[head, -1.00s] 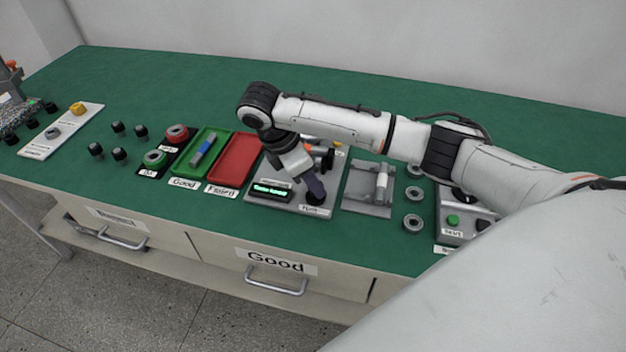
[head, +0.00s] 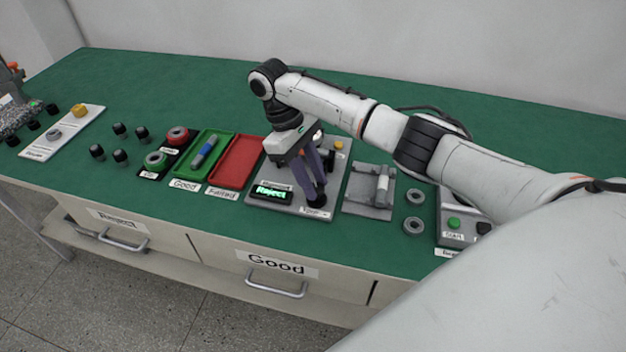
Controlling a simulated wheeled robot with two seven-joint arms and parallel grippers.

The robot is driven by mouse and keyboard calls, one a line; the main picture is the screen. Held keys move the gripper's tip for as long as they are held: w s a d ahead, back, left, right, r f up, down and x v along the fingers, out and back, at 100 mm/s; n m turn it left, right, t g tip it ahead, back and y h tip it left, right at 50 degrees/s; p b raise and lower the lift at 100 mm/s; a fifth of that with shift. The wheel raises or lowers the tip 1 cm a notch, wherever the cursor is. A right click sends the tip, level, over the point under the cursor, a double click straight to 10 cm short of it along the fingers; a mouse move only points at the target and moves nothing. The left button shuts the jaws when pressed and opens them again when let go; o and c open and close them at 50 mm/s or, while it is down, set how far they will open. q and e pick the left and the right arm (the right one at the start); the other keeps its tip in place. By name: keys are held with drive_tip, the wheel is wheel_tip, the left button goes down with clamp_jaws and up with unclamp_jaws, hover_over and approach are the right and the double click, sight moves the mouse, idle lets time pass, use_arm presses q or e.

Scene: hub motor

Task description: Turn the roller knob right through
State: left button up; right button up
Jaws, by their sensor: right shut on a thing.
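The roller knob (head: 318,202) is a small dark knob at the front right of a grey test panel (head: 285,209), with a white label in front of it. My right gripper (head: 315,191) points down at it from above, with its dark fingers shut on the knob. The fingers hide most of the knob, so its angle cannot be read. The panel's green-lit display (head: 271,192) reads "Reject". My left gripper is not in view.
Left of the panel are a red tray (head: 235,160) and a green tray (head: 214,146) holding a blue-grey cylinder (head: 204,152). Right of it are a grey fixture (head: 368,202) with a light cylinder and metal rings (head: 413,226). The back of the green table is clear.

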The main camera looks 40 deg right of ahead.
drive_tip(key=m+y, duration=0.1)
drive_tip(key=m, duration=0.3)
drive_tip(key=shift+d+m+y, duration=0.2)
drive_tip(key=shift+m+y, duration=0.1)
drive_tip(key=shift+y, duration=0.1)
drive_tip(key=shift+d+m+y, duration=0.1)
drive_tip(key=shift+m+y, duration=0.6)
drive_tip(key=shift+m, duration=1.2)
drive_tip(key=o, duration=1)
drive_tip(key=shift+o, duration=0.2)
drive_tip(key=v, duration=1)
drive_tip(key=shift+r, duration=0.2)
drive_tip(key=shift+w, duration=0.1)
